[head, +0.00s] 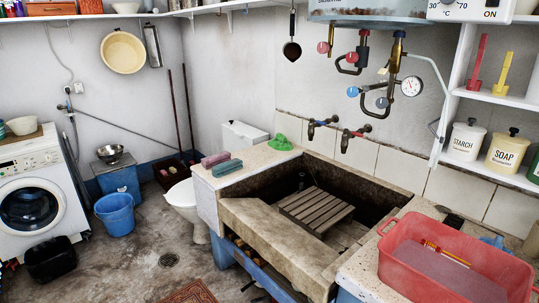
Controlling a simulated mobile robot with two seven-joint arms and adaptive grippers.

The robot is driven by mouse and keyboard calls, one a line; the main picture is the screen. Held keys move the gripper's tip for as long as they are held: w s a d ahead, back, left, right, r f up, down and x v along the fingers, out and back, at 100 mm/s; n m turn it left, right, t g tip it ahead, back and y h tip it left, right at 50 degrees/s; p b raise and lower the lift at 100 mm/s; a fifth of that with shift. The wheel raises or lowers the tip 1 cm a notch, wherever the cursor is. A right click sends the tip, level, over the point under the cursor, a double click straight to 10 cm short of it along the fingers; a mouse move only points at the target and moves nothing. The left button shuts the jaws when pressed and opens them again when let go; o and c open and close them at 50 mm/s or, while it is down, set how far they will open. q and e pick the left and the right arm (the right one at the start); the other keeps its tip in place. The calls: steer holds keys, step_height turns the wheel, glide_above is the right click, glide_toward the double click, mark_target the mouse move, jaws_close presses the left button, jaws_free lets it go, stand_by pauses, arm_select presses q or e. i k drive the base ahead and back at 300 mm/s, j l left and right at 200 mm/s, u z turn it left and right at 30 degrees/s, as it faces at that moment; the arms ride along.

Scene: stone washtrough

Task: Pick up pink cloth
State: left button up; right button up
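A pink item (215,159), which looks like a small folded or rolled cloth, lies on the pale stone ledge (257,157) at the left end of the washtrough (262,240). A similar teal item (227,168) lies beside it, just in front and to the right. A crumpled green cloth-like thing (280,143) lies farther back on the same ledge. Neither of my grippers shows in the head view.
A slatted wooden rack (316,208) sits in the trough, with two wall taps (345,140) above. A red basin (450,265) stands at front right. A toilet (183,199), blue bucket (116,214) and washing machine (35,195) stand left.

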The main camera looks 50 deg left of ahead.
mark_target(209, 162)
steer(key=i+j+u, duration=0.4)
steer(key=j, duration=0.15)
steer(key=u, duration=1.6)
steer(key=z, duration=2.05)
steer(key=u, duration=2.05)
steer(key=i+j, duration=0.1)
